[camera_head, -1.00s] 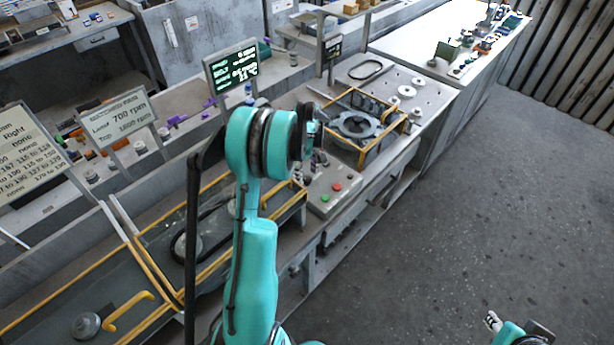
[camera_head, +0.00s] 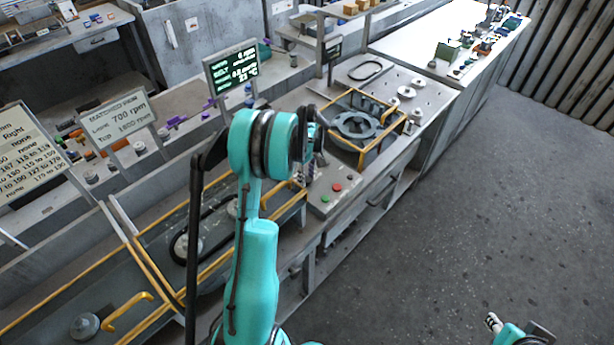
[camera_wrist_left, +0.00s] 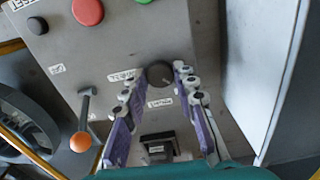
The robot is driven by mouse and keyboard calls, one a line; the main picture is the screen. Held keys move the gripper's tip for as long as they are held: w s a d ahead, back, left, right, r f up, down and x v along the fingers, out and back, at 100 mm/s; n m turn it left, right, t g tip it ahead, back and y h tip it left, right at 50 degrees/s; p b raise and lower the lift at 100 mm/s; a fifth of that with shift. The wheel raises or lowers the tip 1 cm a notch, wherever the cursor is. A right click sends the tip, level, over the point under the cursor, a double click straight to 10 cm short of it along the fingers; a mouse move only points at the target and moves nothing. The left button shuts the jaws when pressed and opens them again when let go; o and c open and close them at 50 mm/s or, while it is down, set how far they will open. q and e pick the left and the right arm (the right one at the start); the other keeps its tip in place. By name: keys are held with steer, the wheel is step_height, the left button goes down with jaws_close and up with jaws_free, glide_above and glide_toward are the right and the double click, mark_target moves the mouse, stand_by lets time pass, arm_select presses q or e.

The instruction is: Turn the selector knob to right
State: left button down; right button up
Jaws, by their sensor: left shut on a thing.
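The selector knob (camera_wrist_left: 160,74) is a dark round knob on the grey control panel (camera_wrist_left: 110,45). In the left wrist view it sits between the purple-and-grey fingers of my left gripper (camera_wrist_left: 157,80), which is shut on it. Small white labels lie beside it, partly unreadable. In the head view my left gripper (camera_head: 312,165) is over the panel and mostly hidden by my teal wrist, and the knob is hidden. My right gripper (camera_head: 493,323) shows small at the lower right, away from the bench; its jaw state is unclear.
Red (camera_wrist_left: 87,11) and green buttons and an orange-tipped lever (camera_wrist_left: 81,141) share the panel. A yellow-framed blower housing (camera_head: 358,125) stands just behind. A display (camera_head: 232,70) and sign boards (camera_head: 116,119) stand at left. The floor at right is clear.

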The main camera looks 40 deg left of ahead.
arm_select(q)
steer(key=m+b, duration=0.2)
steer(key=m, duration=0.3)
steer(key=shift+f, duration=0.1)
steer(key=m+b, duration=0.1)
steer(key=m, duration=0.2)
steer(key=shift+m, duration=0.3)
steer(key=shift+m+b, duration=0.4)
steer(key=shift+m, duration=1)
steer(key=c, duration=1.2)
jaws_free()
